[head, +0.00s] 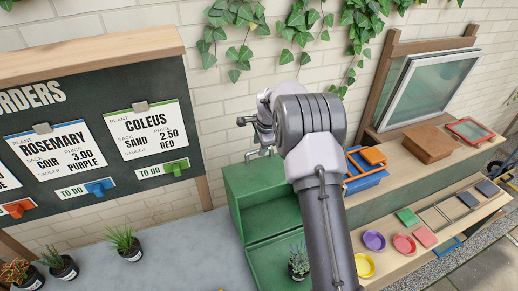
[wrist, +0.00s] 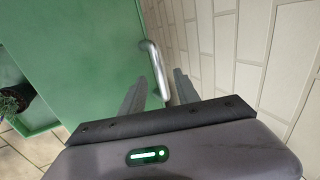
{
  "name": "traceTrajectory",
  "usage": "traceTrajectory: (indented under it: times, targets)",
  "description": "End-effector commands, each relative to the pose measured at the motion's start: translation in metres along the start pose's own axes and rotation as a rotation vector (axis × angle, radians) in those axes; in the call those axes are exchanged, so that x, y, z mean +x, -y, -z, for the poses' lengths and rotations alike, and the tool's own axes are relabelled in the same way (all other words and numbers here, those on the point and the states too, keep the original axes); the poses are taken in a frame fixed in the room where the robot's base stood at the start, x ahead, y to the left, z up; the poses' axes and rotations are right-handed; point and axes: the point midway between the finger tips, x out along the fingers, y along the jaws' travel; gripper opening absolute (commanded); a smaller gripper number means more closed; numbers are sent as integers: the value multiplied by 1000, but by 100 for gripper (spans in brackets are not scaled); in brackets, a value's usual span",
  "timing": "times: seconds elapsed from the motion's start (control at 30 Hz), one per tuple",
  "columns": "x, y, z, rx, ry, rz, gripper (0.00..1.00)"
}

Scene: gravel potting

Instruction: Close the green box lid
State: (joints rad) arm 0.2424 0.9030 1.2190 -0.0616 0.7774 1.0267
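The green box (head: 272,268) stands open on the grey counter, partly hidden behind my arm. Its green lid (head: 248,188) stands raised against the brick wall and fills much of the wrist view (wrist: 85,50). A silver bar handle (wrist: 154,68) is on the lid near its edge. My gripper (wrist: 161,88) is open, with one finger on each side of the handle's lower end. Whether a finger touches the handle I cannot tell.
A potted plant (head: 299,264) stands in the box. Another potted plant (head: 124,243) is on the counter (head: 170,260) to the left, which is otherwise mostly clear nearby. A brick wall (wrist: 240,50) is close on the gripper's right. A blue crate (head: 367,178) stands right of the box.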

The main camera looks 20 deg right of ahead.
Motion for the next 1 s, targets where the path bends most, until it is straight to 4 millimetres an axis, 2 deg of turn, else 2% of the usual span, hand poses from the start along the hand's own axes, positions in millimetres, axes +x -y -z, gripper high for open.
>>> traceTrajectory:
  times: [0.13, 0.43, 0.47, 0.6, 0.67, 1.0]
  targets:
    - [18, 0, 0, 1, 1, -1, 38]
    - [22, 0, 0, 1, 0, 0, 38]
    - [22, 0, 0, 1, 0, 0, 36]
    - [22, 0, 0, 1, 0, 0, 8]
    - [22, 0, 0, 1, 0, 0, 0]
    - [21, 0, 0, 1, 0, 0, 0]
